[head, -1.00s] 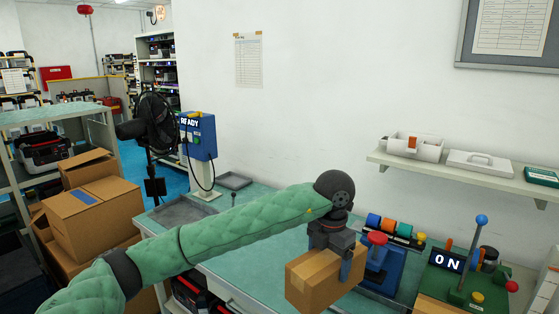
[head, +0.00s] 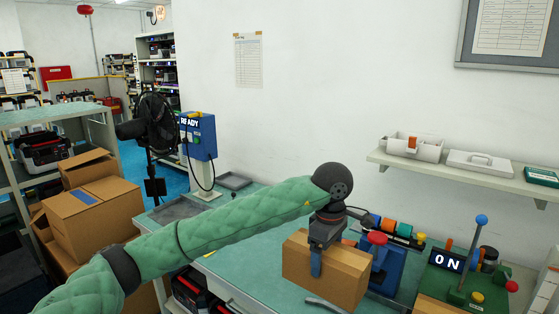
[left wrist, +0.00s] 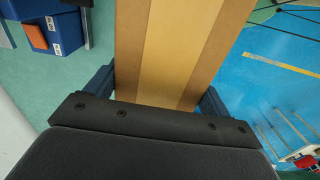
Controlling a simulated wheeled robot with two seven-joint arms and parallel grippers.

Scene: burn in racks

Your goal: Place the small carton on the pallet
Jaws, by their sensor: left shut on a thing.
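The small carton (head: 342,272) is a brown cardboard box with a paler tape strip. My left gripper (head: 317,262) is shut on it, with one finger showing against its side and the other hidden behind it. The carton is held above the front part of the green bench. In the left wrist view the carton (left wrist: 172,45) fills the middle between the two fingers, with blue floor to its right. I cannot make out a pallet in either view. My right gripper is not in view.
Larger cartons (head: 95,215) are stacked on the left. The green workbench (head: 240,250) carries a grey tray (head: 180,212), a blue READY box (head: 198,138), a blue device (head: 385,268) and an ON panel (head: 446,261). A shelf (head: 470,180) is on the wall.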

